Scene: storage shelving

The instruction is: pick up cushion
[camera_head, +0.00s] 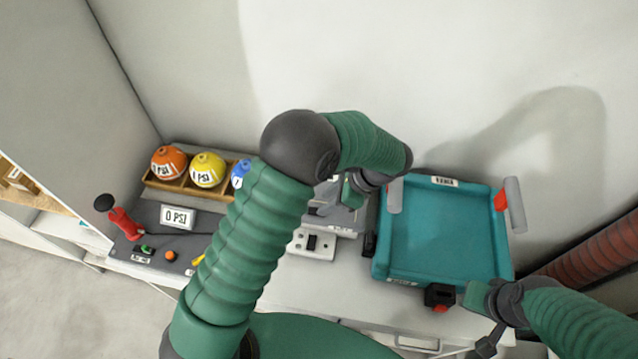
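I cannot make out a cushion for certain. A teal, shallow, padded-looking tray (440,240) with raised rims lies on the bench at the right and looks empty. My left gripper (357,190) is beyond the bend of my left arm, near the tray's upper left corner. It is partly hidden by my own arm, and its opening does not show. My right gripper (480,296) is at the tray's lower right corner. Its fingers are small in view, and I cannot tell whether they touch the tray or hold anything.
Orange (169,163), yellow (207,169) and blue (241,172) balls sit in a wooden rack (183,185). A control panel with a red lever (126,222) and a "0 PSI" display (178,216) is at the left. A ribbed red hose (595,256) is at the right.

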